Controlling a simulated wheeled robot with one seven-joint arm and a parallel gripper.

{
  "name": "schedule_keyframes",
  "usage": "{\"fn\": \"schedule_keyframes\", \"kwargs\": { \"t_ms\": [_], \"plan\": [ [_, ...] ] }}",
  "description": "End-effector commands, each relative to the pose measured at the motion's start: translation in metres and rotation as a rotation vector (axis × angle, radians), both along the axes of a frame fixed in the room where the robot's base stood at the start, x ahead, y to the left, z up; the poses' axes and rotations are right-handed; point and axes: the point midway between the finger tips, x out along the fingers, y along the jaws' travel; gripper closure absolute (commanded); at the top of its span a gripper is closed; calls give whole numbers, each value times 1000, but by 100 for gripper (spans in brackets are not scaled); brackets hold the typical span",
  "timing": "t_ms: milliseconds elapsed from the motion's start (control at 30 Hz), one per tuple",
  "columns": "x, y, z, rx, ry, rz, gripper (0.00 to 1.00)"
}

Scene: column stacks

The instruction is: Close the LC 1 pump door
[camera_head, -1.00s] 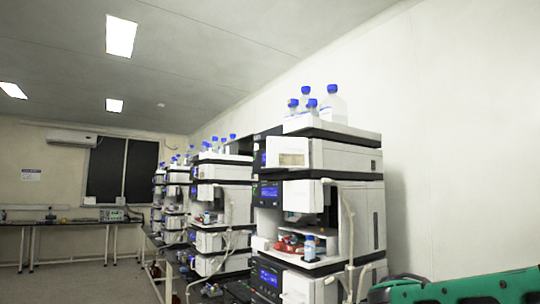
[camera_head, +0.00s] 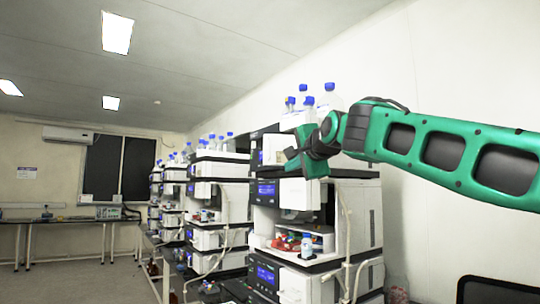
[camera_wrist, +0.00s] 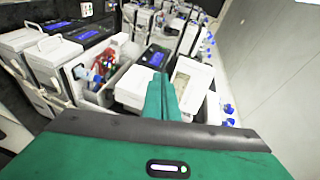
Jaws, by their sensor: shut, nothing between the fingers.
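The nearest column stack (camera_head: 360,205) stands right of centre in the head view. A white door panel (camera_head: 300,195) on its middle module juts out beside a dark recess; it looks open, and no label is readable to confirm it is the pump door. In the wrist view the white panel (camera_wrist: 131,88) lies just left of my fingers. My gripper (camera_head: 290,162) is in front of the upper module, above the panel in the head view. Its green fingers (camera_wrist: 161,84) are together and empty. I cannot tell whether they touch anything.
Blue-capped bottles (camera_head: 328,98) stand on top of the stack. Below the panel, an open compartment (camera_head: 325,252) holds red parts and a small bottle. A tube (camera_head: 347,240) hangs down its front. More stacks (camera_head: 218,190) recede to the left.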

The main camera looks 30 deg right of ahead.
Motion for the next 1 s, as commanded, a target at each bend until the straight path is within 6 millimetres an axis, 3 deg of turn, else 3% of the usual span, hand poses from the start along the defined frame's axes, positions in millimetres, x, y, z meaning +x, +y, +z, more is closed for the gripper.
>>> {"fn": "schedule_keyframes", "kwargs": {
  "t_ms": [33,100,200,367,1000],
  "plan": [
    [1,3,26,31,-63,-1,100],
    [1,5,52,72,-131,-1,100],
    [1,6,72,104,-183,-1,100],
    [12,4,77,114,-196,0,100],
    [110,-20,73,111,-192,-2,100]
  ]
}}
